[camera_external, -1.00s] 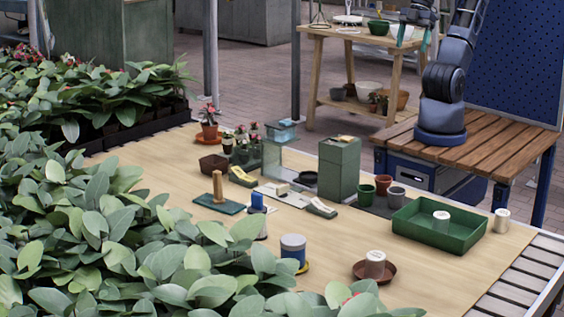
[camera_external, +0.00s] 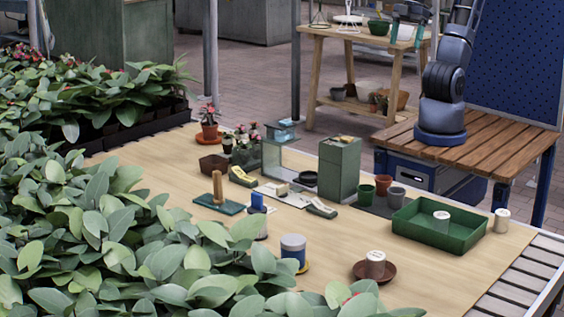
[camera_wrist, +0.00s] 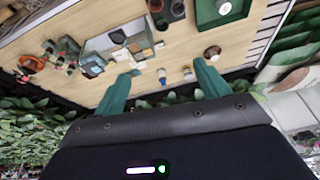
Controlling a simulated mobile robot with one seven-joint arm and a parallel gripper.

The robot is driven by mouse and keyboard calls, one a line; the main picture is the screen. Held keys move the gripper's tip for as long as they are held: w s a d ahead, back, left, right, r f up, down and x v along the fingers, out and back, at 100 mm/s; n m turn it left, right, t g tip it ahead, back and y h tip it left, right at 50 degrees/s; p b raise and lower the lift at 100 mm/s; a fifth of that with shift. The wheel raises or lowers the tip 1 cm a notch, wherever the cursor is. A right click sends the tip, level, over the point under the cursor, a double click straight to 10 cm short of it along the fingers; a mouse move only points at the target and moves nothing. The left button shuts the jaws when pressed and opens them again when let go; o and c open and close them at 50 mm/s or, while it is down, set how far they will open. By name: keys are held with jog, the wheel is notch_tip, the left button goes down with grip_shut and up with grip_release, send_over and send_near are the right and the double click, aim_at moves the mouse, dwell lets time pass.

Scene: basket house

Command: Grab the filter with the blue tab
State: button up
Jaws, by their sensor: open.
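A small upright piece with a blue tab (camera_external: 257,201) on a pale grey base stands mid-table in the external view. A blue and white piece (camera_wrist: 162,76), probably the same one, shows between my fingers in the wrist view, far below them. A white cylinder with a blue band (camera_external: 293,247) stands nearer the camera, on a yellow disc; which of the two is the filter is hard to tell. My gripper (camera_external: 407,33) is open and empty, high at the back right beyond the table. Its teal fingers are spread wide in the wrist view (camera_wrist: 165,70).
A green tray (camera_external: 405,226) with a pale cylinder inside stands at right. Another cylinder sits on a brown saucer (camera_external: 362,276). A tall green box (camera_external: 339,167), small pots and a teal board with a wooden post (camera_external: 231,206) stand behind. Leafy plants crowd the front left.

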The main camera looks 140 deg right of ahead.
jog(key=w+d+r+m+g, duration=0.15)
jog(key=w+m, duration=0.25)
jog(key=w, duration=1)
jog(key=m+g+h, duration=0.2)
jog(key=m+g, duration=0.1)
jog(key=m, duration=0.9)
send_over(257, 194)
jog(key=f, duration=2.1)
jog(key=a+f, duration=0.1)
jog(key=f, duration=0.9)
jog(key=shift+s+f, duration=0.1)
jog(key=shift+f, duration=0.1)
jog(key=f, duration=0.3)
jog(key=d+f, duration=0.1)
jog(key=f, duration=0.1)
jog(key=shift+f, duration=0.1)
jog(key=shift+d+f, duration=0.15)
jog(key=shift+f, duration=1.35)
jog(key=shift+d+f, duration=0.1)
jog(key=shift+f, duration=1.35)
jog(key=c, duration=1.1)
